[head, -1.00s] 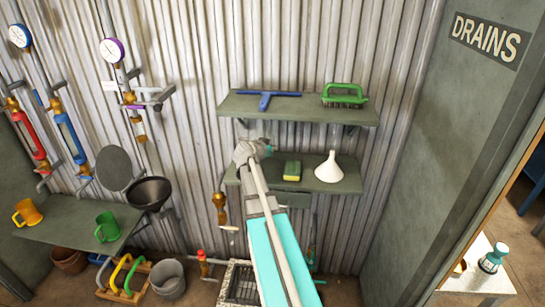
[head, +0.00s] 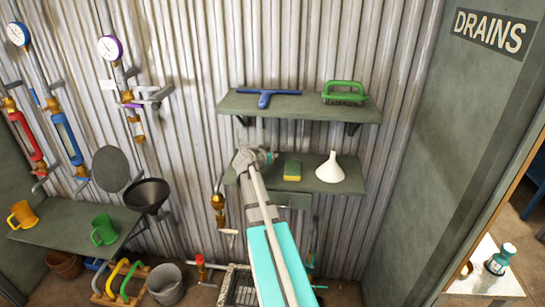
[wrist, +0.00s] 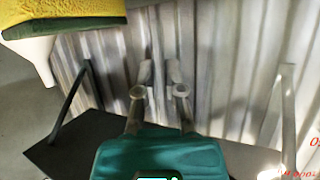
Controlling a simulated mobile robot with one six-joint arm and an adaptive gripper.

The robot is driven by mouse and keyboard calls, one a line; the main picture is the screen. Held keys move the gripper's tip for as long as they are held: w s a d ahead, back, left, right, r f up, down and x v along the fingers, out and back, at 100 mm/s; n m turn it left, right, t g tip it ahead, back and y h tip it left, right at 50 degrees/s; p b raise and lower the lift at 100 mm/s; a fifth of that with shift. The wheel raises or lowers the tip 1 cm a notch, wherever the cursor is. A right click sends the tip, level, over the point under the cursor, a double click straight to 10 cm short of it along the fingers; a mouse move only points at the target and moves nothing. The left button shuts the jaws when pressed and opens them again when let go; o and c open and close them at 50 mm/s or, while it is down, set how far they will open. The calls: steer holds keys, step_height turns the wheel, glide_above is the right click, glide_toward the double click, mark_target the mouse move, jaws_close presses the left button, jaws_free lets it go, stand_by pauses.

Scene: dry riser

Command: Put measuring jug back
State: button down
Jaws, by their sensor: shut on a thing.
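My gripper (head: 268,157) is at the left end of the lower wall shelf (head: 345,187) in the head view. In the wrist view its two grey fingers (wrist: 160,92) point away from the teal body and are close together. Red graduation marks of the clear measuring jug (wrist: 314,142) show at the right edge of the wrist view; its outline is too faint to follow. The gripper is shut on this jug. In the head view I cannot make the jug out around the gripper.
A yellow and green sponge (head: 292,171) and a white funnel (head: 331,168) stand on the lower shelf, right of my gripper. The upper shelf (head: 312,109) above holds a blue squeegee (head: 268,97) and a green brush (head: 344,92). A bench (head: 75,228) with mugs is at left.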

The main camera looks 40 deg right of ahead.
steer(key=shift+f, duration=0.2)
steer(key=c, duration=0.8)
jaws_free()
steer(key=shift+r, duration=0.1)
steer(key=shift+o, duration=0.2)
steer(key=shift+r, duration=0.2)
steer(key=p+v, duration=0.4)
steer(key=v, duration=0.8)
steer(key=shift+p, duration=0.35)
steer(key=shift+w+a+f, duration=0.1)
steer(key=shift+f, duration=0.05)
steer(key=s+a+f+n+g+y, duration=0.1)
steer(key=s+a+f+n+y, duration=0.2)
steer(key=a, duration=0.9)
steer(key=s+a+f+n+g+y, duration=0.1)
steer(key=s+a+f+n+y, duration=0.3)
steer(key=a+n, duration=0.3)
steer(key=s+a+f+n+g+y, duration=0.2)
steer(key=s+a+f+n+y, duration=0.1)
steer(key=a, duration=1.4)
steer(key=f+n+y, duration=0.1)
steer(key=n+y, duration=0.1)
steer(key=shift+s+f+y, duration=0.15)
steer(key=shift+s+y, duration=0.1)
steer(key=shift+y, duration=0.15)
